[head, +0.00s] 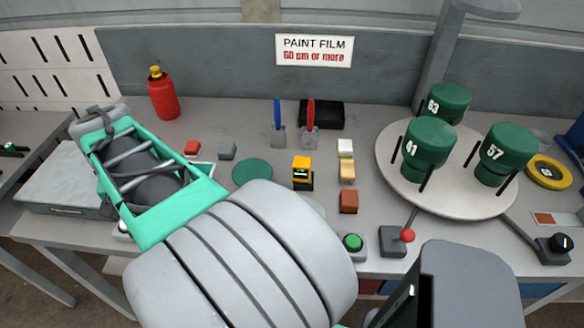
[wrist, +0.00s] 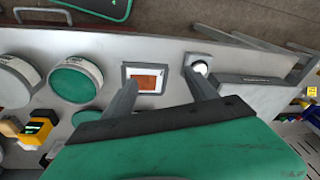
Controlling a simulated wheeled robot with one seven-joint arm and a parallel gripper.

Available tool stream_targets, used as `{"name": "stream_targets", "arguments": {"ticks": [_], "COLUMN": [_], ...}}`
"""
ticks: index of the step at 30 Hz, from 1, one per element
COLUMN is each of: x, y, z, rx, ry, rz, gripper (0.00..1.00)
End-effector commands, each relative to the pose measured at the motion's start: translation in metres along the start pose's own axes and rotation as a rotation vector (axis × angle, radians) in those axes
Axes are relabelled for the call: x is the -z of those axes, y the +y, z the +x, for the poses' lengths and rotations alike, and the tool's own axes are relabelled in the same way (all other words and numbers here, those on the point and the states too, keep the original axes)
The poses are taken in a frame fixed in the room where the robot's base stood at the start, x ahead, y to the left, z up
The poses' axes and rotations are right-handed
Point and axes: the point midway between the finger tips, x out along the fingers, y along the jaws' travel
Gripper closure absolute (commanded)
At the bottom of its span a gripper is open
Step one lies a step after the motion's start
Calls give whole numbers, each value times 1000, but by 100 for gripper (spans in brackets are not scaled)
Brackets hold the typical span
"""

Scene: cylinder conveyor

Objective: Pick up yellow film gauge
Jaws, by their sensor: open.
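The yellow film gauge (head: 302,169) stands in the middle of the grey table in the head view, yellow on top with a dark base. In the wrist view, a yellow and black device with a lit green display (wrist: 33,130), apparently this gauge, sits at the far left. My gripper (wrist: 163,94) is open in the wrist view, its two grey fingers spread with nothing between them. It is apart from the gauge, which lies to the left of the fingers. In the head view my arm reaches to the left side of the table, and the fingertips are not clearly visible.
A green disc (head: 252,172) and small blocks surround the gauge. Blue and red-handled tools (head: 310,125) stand behind it. A round turntable (head: 385,165) with green cylinders is at right. A green button (head: 352,242) and red-knobbed lever (head: 406,236) are in front. A red bottle (head: 163,95) stands back left.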

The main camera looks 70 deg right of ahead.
Motion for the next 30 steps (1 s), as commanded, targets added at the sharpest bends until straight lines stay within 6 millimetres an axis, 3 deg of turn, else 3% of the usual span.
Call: {"name": "stream_targets", "arguments": {"ticks": [1, 3, 5, 6, 9, 12, 13, 15, 17, 30], "x": [36, 74, 100, 111, 122, 117, 114, 110, 107, 99], "y": [37, 92, 147, 186, 278, 346, 360, 381, 389, 394], "z": [1, 2, 3, 3, 3, 2, 3, 2, 6, 71], "rx": [-36, -79, -115, -137, -183, -214, -221, -230, -234, -235], "ry": [-12, -22, -28, -29, -28, -24, -24, -21, -21, -20], "rz": [246, 591, 885, 1077, 1499, 1797, 1858, 1955, 1993, 1997], "gripper": [34, 34, 34, 34, 34, 34, 34, 34, 34, 34]}}
